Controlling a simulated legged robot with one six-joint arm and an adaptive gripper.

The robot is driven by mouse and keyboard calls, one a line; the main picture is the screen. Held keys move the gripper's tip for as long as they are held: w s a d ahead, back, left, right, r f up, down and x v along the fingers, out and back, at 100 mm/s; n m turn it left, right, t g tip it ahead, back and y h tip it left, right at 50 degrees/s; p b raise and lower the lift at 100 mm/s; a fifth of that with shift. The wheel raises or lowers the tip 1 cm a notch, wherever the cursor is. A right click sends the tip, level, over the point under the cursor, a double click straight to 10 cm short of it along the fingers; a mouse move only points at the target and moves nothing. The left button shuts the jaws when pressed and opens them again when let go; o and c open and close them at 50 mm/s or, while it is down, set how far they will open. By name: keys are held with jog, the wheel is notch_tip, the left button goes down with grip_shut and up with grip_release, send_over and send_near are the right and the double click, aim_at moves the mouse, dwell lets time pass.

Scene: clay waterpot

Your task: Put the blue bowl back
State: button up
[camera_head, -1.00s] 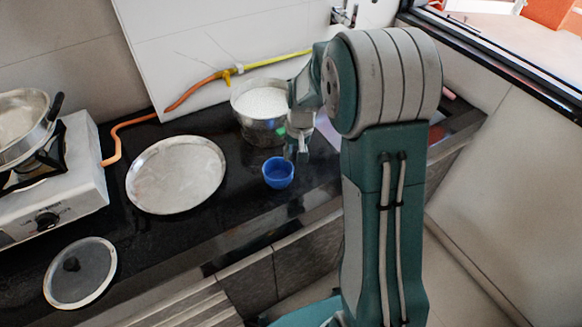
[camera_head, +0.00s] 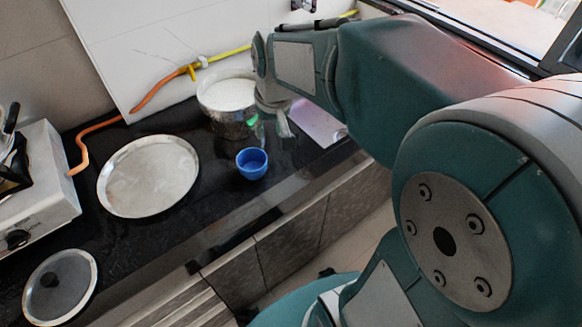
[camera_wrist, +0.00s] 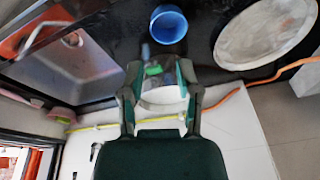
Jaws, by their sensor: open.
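The blue bowl (camera_head: 252,164) stands upright on the black counter (camera_head: 170,238), in front of the metal pot (camera_head: 232,128) and right of the round metal plate (camera_head: 112,198). My gripper (camera_head: 270,122) is open, beside the pot's right side, behind and slightly right of the bowl, apart from it. In the wrist view, the blue bowl (camera_wrist: 168,24) lies beyond the fingertips of my gripper (camera_wrist: 158,72), with nothing blue between the fingers. A small green patch (camera_wrist: 153,70) shows by the fingertips. The lower part of the pot is partly hidden by my gripper.
The pot holds white contents. A stove (camera_head: 35,190) stands at the left, with an orange hose (camera_head: 150,95) behind the plate. A glass lid (camera_head: 62,290) lies at the front left. A sink (camera_wrist: 85,68) shows in the wrist view. Counter is clear between plate and bowl.

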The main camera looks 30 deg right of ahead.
jog(key=s+a+r+t, duration=0.1)
jog(key=s+r, duration=0.1)
jog(key=s, duration=0.5)
jog(key=s+r+n+t, duration=0.1)
jog(key=s+t, duration=0.1)
jog(key=s, duration=0.5)
jog(key=shift+a+r, duration=0.4)
jog(key=shift+s, duration=0.1)
